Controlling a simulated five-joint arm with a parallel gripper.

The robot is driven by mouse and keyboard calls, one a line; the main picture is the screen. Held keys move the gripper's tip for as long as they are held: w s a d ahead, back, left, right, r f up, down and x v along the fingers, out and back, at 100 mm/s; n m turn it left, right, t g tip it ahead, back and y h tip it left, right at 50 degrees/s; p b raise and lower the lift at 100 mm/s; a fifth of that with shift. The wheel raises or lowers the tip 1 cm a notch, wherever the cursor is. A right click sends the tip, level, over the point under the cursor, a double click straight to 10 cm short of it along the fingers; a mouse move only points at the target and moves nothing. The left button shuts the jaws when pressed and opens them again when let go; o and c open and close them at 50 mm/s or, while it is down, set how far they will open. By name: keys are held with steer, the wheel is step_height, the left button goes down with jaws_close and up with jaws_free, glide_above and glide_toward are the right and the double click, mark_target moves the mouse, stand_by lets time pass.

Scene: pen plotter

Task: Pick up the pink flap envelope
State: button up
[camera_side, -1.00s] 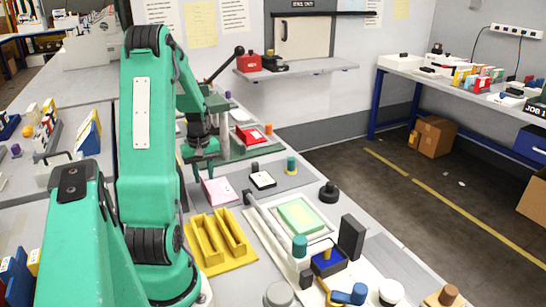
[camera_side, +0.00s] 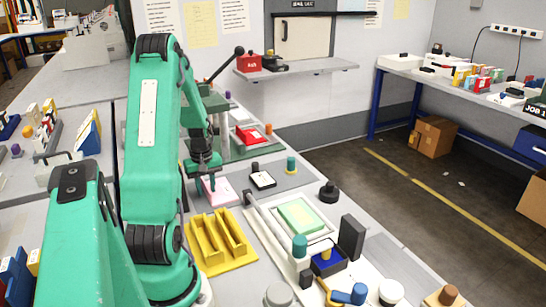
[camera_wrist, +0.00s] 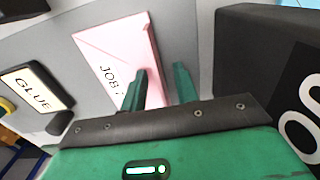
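The pink flap envelope (camera_side: 222,192) lies flat on the grey bench top in the side view, to the left of a small black-framed white pad. In the wrist view the envelope (camera_wrist: 112,50) shows its flap creases and the letters JOB. My gripper (camera_wrist: 160,78) is open and empty there. One finger overlaps the envelope's right side; the other stands to its right over grey surface. In the side view my gripper (camera_side: 206,184) is low at the envelope's left end and hides part of it. I cannot tell whether the fingers touch it.
The GLUE pad (camera_wrist: 35,88) is left of the envelope in the wrist view. A dark block (camera_wrist: 255,60) with a white-lettered face stands close on the right. The yellow rack (camera_side: 220,240) sits in front of the envelope, and a green-topped tray (camera_side: 325,229) lies to the right.

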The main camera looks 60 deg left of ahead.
jaws_close()
steer(key=shift+r, duration=0.15)
stand_by(0.4)
steer(key=shift+r, duration=0.6)
steer(key=r, duration=0.3)
steer(key=shift+w+d, duration=0.3)
steer(key=w+d+r, duration=0.5)
steer(key=d+r, duration=0.1)
steer(key=d, duration=0.3)
steer(key=shift+w+d+r, duration=0.15)
steer(key=shift+w+r, duration=0.1)
steer(key=shift+w, duration=0.1)
